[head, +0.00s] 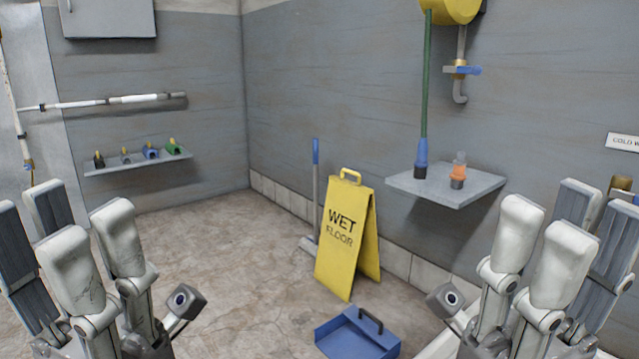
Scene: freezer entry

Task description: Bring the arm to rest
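My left gripper (80,232) stands upright at the lower left, its pale fingers spread apart with nothing between them. My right gripper (560,230) stands upright at the lower right, its fingers also apart and empty. Both are raised in front of the camera, and neither touches anything that I can see. The arms below the grippers are mostly cut off by the bottom edge.
A yellow wet floor sign (345,240) stands mid-floor, with a blue dustpan (358,335) before it. A left shelf (140,163) holds several small nozzles.

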